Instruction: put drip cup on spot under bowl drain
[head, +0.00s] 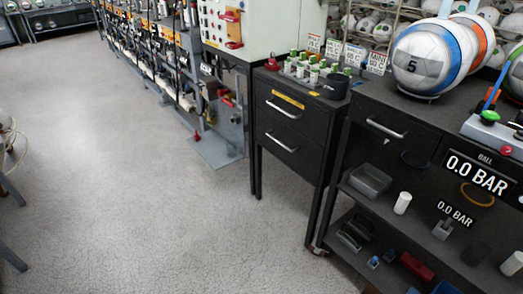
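Neither of my grippers is in view. A dark, round, open-topped cup (335,86) stands upright on the black drawer cabinet at upper centre-right, beside a group of small green-capped bottles (307,65). A small white cylinder (403,203) stands on the shelf under the bench at right. I cannot tell for sure which of these, if either, is the drip cup. I cannot make out a bowl, its drain or a marked spot under it in this view.
The black drawer cabinet (290,132) adjoins a bench with a ball (433,56) and a "0.0 BAR" display (477,173). A pale machine cabinet (262,25) stands behind, with a grey floor plate (207,150). The grey floor (130,180) at left and centre is clear.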

